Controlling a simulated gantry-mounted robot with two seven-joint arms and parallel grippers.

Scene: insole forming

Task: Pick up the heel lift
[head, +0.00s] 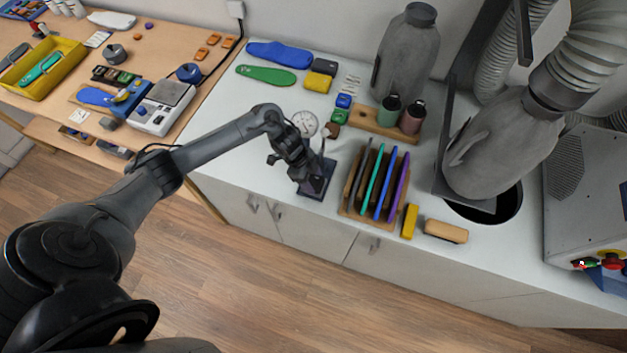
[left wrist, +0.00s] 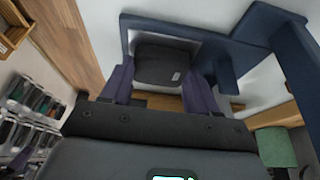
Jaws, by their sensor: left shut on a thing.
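The heel lift, seemingly the dark grey block with a small white label (left wrist: 165,65), shows in the left wrist view between the two purple fingers. My left gripper (left wrist: 158,85) is shut on it. In the head view my left gripper (head: 308,180) points down at the dark blue base (head: 318,190) of the dial gauge stand, whose frame (left wrist: 225,60) surrounds the block in the wrist view. The gripper hides the heel lift in the head view. I cannot tell whether it touches the base. My right gripper is in neither view.
The dial gauge (head: 305,123) stands just behind my left gripper. A wooden rack (head: 352,205) with several upright coloured insoles is close to the right. A yellow block (head: 409,221) and a tan block (head: 446,231) lie near the counter's front edge. Bottles in a wooden holder (head: 368,122) stand behind.

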